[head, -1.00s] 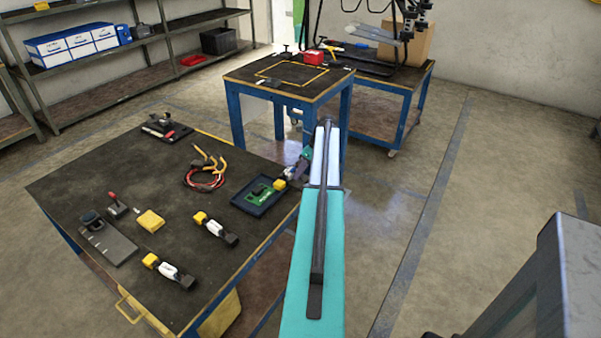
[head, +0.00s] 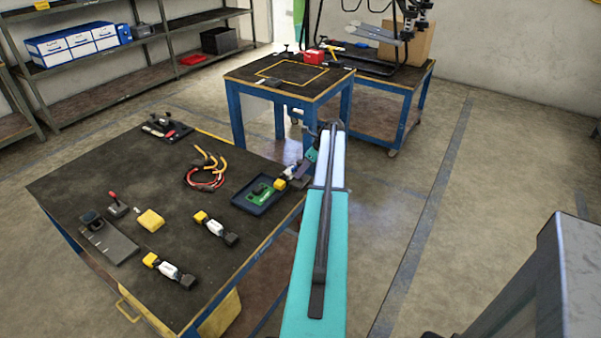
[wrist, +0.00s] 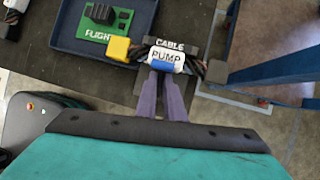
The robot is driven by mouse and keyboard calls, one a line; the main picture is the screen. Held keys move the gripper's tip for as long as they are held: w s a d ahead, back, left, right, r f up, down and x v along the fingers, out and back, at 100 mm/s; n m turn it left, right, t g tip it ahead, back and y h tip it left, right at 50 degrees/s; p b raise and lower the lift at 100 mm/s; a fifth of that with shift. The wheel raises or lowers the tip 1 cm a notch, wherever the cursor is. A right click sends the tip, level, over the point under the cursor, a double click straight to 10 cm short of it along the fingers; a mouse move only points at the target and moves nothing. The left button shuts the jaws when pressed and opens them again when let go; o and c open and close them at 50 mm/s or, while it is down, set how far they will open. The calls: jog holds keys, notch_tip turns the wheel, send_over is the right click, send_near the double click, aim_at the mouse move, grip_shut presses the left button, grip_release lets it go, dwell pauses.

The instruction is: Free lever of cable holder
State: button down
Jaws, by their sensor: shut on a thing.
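The pump cable (wrist: 165,56), with a white label reading PUMP, a blue band, a yellow connector (wrist: 118,48) and a black end (wrist: 218,70), lies across the dark cable holder (wrist: 186,44) marked CABLE. My gripper (wrist: 164,76) has its purple fingers close together on the blue band under the label. In the head view the pump cable (head: 290,173) is at the table's right edge, beside my forearm. The holder's lever cannot be made out; the fingers and cable cover part of the holder.
A blue tray (head: 244,204) with a green FLIGHT board (head: 262,193) sits close left of the cable. Two similar cables (head: 216,228) (head: 170,270), a yellow block (head: 151,220) and a red cable bundle (head: 206,178) lie on the table. Another table (head: 262,72) stands behind.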

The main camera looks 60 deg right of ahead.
jog(key=s+t, duration=0.1)
jog(key=t, duration=0.3)
jog(key=shift+s, duration=0.35)
jog(key=shift+s+f+n+t+y+b, duration=0.1)
jog(key=shift+s+n+t+b, duration=0.25)
jog(key=shift+t, duration=0.5)
jog(key=shift+s+n+t+y+b, duration=0.15)
jog(key=shift+t+b, duration=0.25)
jog(key=shift+t, duration=0.5)
jog(key=shift+s+f+n+t+y+b, duration=0.1)
jog(key=shift+s+t+b, duration=0.25)
jog(key=shift+t, duration=0.5)
jog(key=shift+r, duration=0.1)
jog(key=c, duration=2.2)
grip_release()
jog(key=shift+o, duration=0.2)
jog(key=b+v, duration=0.1)
jog(key=v, duration=1.2)
jog(key=shift+s, duration=0.4)
